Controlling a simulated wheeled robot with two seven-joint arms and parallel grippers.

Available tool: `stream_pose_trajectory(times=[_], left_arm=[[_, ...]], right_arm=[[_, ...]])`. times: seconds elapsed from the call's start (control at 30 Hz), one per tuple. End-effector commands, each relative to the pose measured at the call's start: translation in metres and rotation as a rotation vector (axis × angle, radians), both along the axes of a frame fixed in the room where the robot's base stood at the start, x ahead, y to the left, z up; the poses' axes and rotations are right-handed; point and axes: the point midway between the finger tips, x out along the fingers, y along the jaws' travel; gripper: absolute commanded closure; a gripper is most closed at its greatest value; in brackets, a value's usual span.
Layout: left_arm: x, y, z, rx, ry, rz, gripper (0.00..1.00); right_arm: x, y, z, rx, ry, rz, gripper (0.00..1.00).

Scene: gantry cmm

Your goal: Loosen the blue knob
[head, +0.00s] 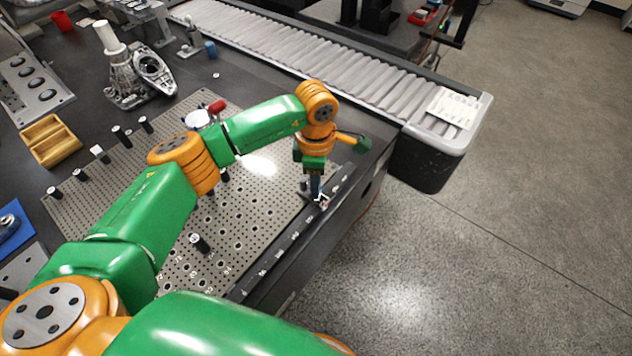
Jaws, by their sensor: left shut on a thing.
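My left gripper (318,197) points down at the right edge of the perforated metal plate (258,200), near the dark table's front edge. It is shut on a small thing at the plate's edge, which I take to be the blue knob. Only a small bluish patch shows there, and the jaws hide most of it. I cannot tell how far the knob is turned. My right gripper is not in view.
Dark posts, one of them (200,243) near the front, stand on the plate. A grey machined casting (125,80), a wooden tray (52,141) and a blue cylinder (210,48) are farther back. A roller conveyor (300,52) runs behind. Open floor lies right.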

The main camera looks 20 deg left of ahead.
Motion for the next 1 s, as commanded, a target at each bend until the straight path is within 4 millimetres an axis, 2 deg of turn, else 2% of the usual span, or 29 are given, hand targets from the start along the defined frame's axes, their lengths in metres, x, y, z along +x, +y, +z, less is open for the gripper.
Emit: stream_pose_trajectory(times=[0.5,1.0], left_arm=[[0.0007,0.001,0.0001,0.002,-0.002,0.374,1.0],[0.0007,0.001,0.0007,0.002,-0.002,0.48,1.0]], right_arm=[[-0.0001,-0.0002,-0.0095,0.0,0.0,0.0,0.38],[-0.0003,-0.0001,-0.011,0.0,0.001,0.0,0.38]])
